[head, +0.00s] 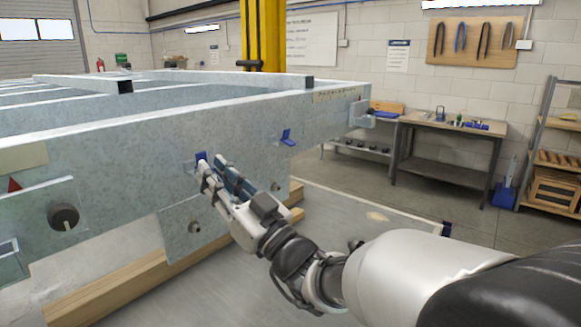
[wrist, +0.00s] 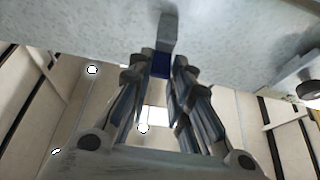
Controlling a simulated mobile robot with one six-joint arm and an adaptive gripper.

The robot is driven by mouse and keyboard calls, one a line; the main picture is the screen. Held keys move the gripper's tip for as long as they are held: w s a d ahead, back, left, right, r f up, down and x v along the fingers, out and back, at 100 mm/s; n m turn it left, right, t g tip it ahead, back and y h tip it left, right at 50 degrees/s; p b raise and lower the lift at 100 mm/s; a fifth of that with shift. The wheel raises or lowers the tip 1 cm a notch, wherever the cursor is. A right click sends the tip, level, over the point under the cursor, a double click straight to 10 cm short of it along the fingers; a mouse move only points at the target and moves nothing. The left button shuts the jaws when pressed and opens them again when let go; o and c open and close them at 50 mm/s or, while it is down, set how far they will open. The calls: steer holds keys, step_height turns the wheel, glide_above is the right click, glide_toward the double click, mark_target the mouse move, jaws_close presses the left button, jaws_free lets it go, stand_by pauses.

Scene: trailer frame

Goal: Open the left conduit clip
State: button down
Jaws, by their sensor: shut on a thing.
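The left conduit clip (head: 201,157) is a small blue piece on the side face of the galvanized trailer frame (head: 120,155). My gripper (head: 212,167) reaches it from the lower right, and its fingers hide much of the clip. In the wrist view the blue clip (wrist: 161,66) sits between my two fingertips (wrist: 161,73), which are shut on it, below a grey block on the frame. How far the clip is open cannot be told. A second blue clip (head: 287,137) sits farther right on the same face, with a part sticking out.
A black knob (head: 64,217) is on a plate at the left of the frame. Metal tabs with round fittings (head: 194,227) hang below the beam near my gripper. Wooden beams (head: 130,275) lie beneath. A workbench (head: 440,140) stands at the back right, with open floor before it.

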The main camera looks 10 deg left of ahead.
steer(key=shift+w+a+f+t+y, duration=0.15)
steer(key=shift+f+t+y, duration=0.45)
steer(key=shift+y, duration=0.4)
steer(key=shift+y, duration=0.3)
steer(key=c, duration=1.5)
jaws_free()
steer(key=shift+o, duration=0.2)
steer(key=v, duration=1.2)
steer(key=shift+r, duration=0.15)
